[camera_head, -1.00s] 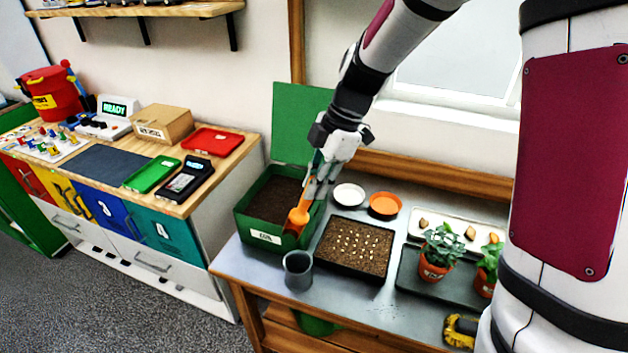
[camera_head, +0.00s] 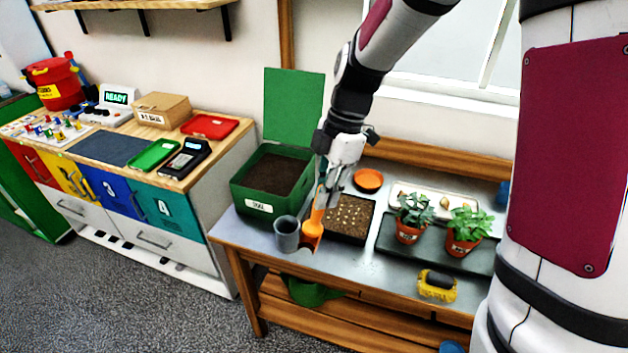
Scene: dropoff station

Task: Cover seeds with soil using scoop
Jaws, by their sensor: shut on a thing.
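My gripper (camera_head: 326,185) is shut on the handle of an orange scoop (camera_head: 313,227). The scoop points down near the front left corner of the black seed tray (camera_head: 349,241), beside the grey cup; whether it touches the tray I cannot tell. Whether it carries soil is not clear. The seed tray holds brown soil with several pale seeds (camera_head: 352,215) showing on top; its left part is hidden behind the scoop and gripper. The green soil box (camera_head: 264,208) stands to the left with its lid (camera_head: 293,105) raised, and dark soil (camera_head: 272,174) lies inside.
A grey cup (camera_head: 286,235) stands close left of the scoop. An orange saucer (camera_head: 368,180) lies behind the seed tray. Two potted plants (camera_head: 409,232) stand on a dark tray to the right. A yellow-and-black object (camera_head: 436,286) lies at the bench's front edge.

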